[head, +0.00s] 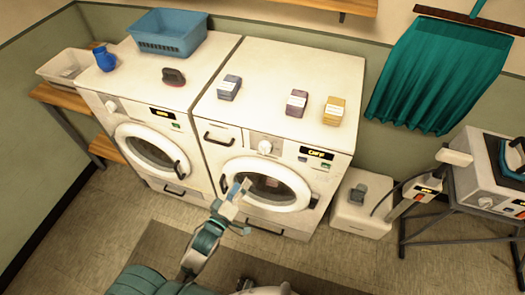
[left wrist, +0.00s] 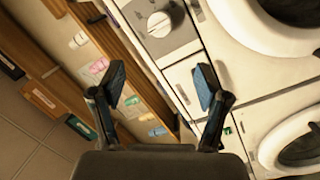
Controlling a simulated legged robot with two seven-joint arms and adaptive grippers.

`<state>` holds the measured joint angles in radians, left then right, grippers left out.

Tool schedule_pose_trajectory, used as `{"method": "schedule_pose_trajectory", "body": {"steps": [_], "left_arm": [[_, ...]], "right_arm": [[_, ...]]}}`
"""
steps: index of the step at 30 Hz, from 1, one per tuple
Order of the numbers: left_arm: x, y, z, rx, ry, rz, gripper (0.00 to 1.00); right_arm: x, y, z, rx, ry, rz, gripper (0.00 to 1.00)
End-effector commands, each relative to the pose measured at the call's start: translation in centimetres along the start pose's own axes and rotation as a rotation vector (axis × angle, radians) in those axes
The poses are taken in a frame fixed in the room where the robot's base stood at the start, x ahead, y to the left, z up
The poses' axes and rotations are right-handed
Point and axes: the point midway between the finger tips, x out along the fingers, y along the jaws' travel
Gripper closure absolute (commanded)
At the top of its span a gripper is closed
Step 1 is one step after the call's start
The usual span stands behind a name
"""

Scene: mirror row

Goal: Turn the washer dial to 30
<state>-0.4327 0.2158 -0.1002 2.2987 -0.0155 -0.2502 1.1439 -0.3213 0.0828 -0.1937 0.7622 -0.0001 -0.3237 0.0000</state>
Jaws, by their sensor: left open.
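Two white front-loading machines stand side by side in the head view. The right machine (head: 205,105) has a round white dial (head: 265,147) beside a lit display (head: 316,153). The left machine (head: 90,100) has its own dial (head: 111,105) and display. No label tells me which is the washer, and the dial settings are too small to read. My left gripper (head: 241,205) is open and empty, in front of and below the right machine's panel, near its round door. In the left wrist view, the open fingers (left wrist: 160,88) are apart from a white dial (left wrist: 158,24).
A blue basket (head: 170,33), a blue jug (head: 104,58) and an iron-like dark item (head: 174,77) are on or near the left machine. Several small boxes (head: 297,103) stand on the right machine. A metal-framed stand (head: 440,215) is at the right.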

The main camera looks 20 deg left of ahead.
Motion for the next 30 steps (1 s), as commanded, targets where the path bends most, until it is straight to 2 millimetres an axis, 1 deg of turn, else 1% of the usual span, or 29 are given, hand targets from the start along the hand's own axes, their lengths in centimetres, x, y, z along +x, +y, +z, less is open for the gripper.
{"method": "schedule_pose_trajectory", "body": {"steps": [12,15,18,21,24,30], "left_arm": [[9.8,0.0,0.0,0.004,0.000,0.000,0.25],[11.9,0.0,0.0,0.004,0.000,-0.002,0.25],[13.7,0.0,0.0,0.004,-0.001,-0.002,0.25],[14.9,-0.1,0.1,0.004,-0.001,-0.003,0.25],[15.6,-0.1,0.1,0.004,-0.001,-0.003,0.25],[15.9,-0.1,0.1,0.004,-0.002,-0.003,0.25]], "right_arm": [[0.0,0.0,1.0,-0.001,-0.005,0.000,0.60],[0.0,0.0,1.0,-0.001,-0.004,0.000,0.60],[0.0,0.0,1.0,-0.001,-0.003,0.001,0.60],[0.0,0.0,0.9,-0.001,-0.003,0.001,0.60],[0.0,0.0,0.9,-0.001,-0.003,0.000,0.60],[0.0,0.0,0.9,-0.001,-0.003,0.000,0.60]]}}
